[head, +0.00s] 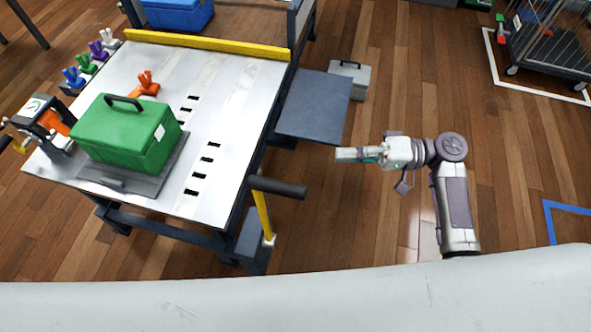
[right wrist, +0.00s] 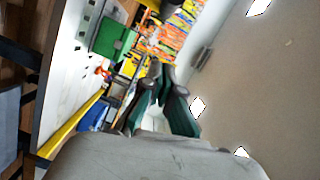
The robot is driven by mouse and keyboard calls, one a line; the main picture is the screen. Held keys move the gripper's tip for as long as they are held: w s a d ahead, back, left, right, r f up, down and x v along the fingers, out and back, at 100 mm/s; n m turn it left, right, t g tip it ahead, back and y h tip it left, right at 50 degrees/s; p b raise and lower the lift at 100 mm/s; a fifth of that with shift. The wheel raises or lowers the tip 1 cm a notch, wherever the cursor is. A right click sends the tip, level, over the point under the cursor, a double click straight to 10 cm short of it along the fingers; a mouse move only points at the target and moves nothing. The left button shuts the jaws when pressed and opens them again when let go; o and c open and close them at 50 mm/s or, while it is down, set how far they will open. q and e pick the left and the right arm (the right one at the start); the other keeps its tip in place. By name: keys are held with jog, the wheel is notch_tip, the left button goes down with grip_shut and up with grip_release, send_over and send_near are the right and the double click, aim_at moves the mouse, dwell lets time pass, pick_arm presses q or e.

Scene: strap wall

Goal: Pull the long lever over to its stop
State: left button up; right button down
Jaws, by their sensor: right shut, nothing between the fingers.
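The long lever (head: 263,215) is a yellow bar beside the right front corner of the workbench, in the head view. Its lower end meets a dark box (head: 250,245) by the bench leg. A dark round crosswise grip (head: 278,187) is at its top and points right. My right gripper (head: 342,155) is to the right of the lever and farther from me, apart from it. It points left and is shut and empty. Its dark fingers (right wrist: 161,72) also show close together in the right wrist view, where I cannot make out the lever. My left gripper is out of view.
A green toolbox (head: 125,135) stands on a grey plate on the white bench top (head: 235,120). A dark side shelf (head: 313,105) juts from the bench near my right gripper. A grey box (head: 350,80) is behind it. The floor right of the lever is clear.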

jog(key=s+a+f+p, duration=0.1)
jog(key=s+a, duration=0.2)
jog(key=a, duration=0.8)
jog(key=shift+f, duration=0.2)
jog(key=shift+a, duration=0.1)
jog(key=s+a+f+n, duration=0.1)
jog(key=s+a+n, duration=0.1)
jog(key=s, duration=0.5)
jog(key=s+a+f+n+h+b, duration=0.1)
jog(key=s+a+n, duration=0.1)
jog(key=s, duration=0.6)
jog(key=shift+s+a+t, duration=0.2)
jog(key=shift+a+t, duration=0.1)
jog(key=shift+a, duration=0.15)
jog(key=shift+w+r, duration=0.1)
